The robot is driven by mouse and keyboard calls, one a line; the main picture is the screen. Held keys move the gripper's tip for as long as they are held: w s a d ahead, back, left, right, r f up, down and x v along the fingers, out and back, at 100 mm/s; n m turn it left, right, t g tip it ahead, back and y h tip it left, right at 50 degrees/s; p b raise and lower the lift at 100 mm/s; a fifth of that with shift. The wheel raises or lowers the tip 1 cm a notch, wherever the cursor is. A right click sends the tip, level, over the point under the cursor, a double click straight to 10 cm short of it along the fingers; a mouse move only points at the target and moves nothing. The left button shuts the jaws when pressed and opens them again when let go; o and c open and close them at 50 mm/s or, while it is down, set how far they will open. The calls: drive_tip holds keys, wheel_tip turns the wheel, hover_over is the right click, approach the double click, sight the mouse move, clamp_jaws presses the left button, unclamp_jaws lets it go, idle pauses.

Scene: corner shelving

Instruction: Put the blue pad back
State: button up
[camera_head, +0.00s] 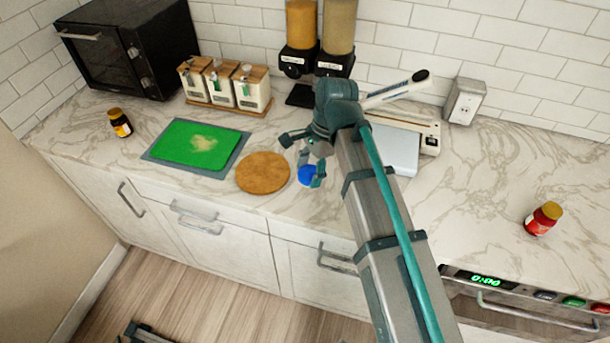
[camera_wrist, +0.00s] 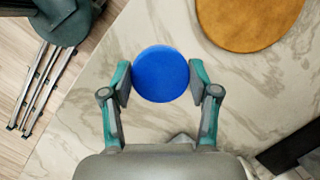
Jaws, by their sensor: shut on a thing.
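The blue pad (camera_head: 308,176) is a small round disc over the counter, just right of the round brown board (camera_head: 263,173). My gripper (camera_head: 303,160) is shut on it, and the arm hides part of the surroundings. In the wrist view, the blue pad (camera_wrist: 160,74) sits between the two fingertips of my gripper (camera_wrist: 160,80), with a finger pad at each side. I cannot tell whether the pad touches the counter or is slightly raised. The brown board (camera_wrist: 250,22) also shows at the top right of the wrist view.
A green board on a grey mat (camera_head: 228,170) lies left of the brown board. Canisters (camera_head: 225,84), dispensers (camera_head: 320,40) and a black microwave (camera_head: 130,45) stand behind.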

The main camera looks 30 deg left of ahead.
sight(302, 188)
drive_tip(key=f, duration=0.1)
drive_tip(key=w+a+f, duration=0.1)
drive_tip(key=a+f, duration=0.1)
drive_tip(key=shift+w+a+f+p, duration=0.1)
drive_tip(key=shift+w+a+p, duration=0.05)
drive_tip(key=shift+w+p, duration=0.15)
drive_tip(key=shift+a+f+p, duration=0.15)
drive_tip(key=shift+f+p, duration=0.3)
drive_tip(key=shift+f, duration=1.4)
drive_tip(key=shift+f, duration=0.2)
drive_tip(key=o, duration=1)
drive_tip(key=shift+r, duration=0.1)
drive_tip(key=b+v, duration=0.2)
drive_tip(key=v, duration=1)
drive_tip(key=shift+a+r, duration=0.1)
drive_tip(key=shift+r, duration=0.05)
drive_tip(key=shift+w, duration=0.1)
